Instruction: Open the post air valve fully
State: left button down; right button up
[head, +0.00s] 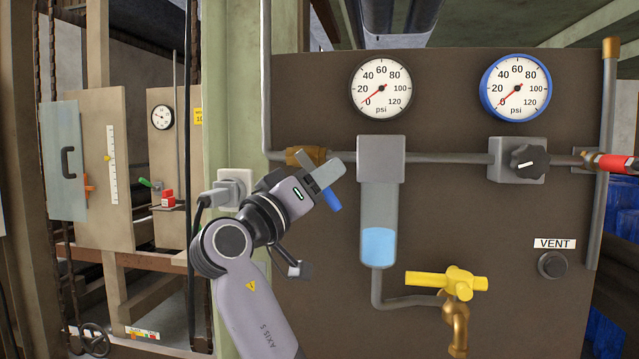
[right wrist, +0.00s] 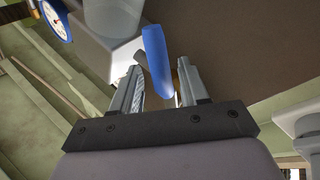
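The post air valve has a brass body (head: 304,155) on the horizontal pipe left of the filter, with a blue lever (head: 332,200) hanging down to the right, mostly hidden behind my right gripper. My right gripper (head: 322,174) is at the valve. In the right wrist view the blue lever (right wrist: 157,62) stands between the two parted fingers (right wrist: 157,88). A gap shows between the lever and the right finger; I cannot tell whether the left finger touches it. My left gripper is not in view.
The grey filter with its bowl (head: 380,215) hangs close right of my gripper. The black-rimmed gauge (head: 381,88) and blue-rimmed gauge (head: 516,88) both read near zero. A yellow-handled tap (head: 447,281) is below. A plug in a socket (head: 234,186) is at the left.

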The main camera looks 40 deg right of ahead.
jog(key=shift+f, duration=0.1)
jog(key=shift+a+f, duration=0.1)
jog(key=shift+a, duration=0.1)
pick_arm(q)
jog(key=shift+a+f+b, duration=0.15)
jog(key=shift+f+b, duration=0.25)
pick_arm(e)
jog(key=v, duration=0.6)
jog(key=shift+a, duration=0.4)
jog(key=shift+s, duration=0.1)
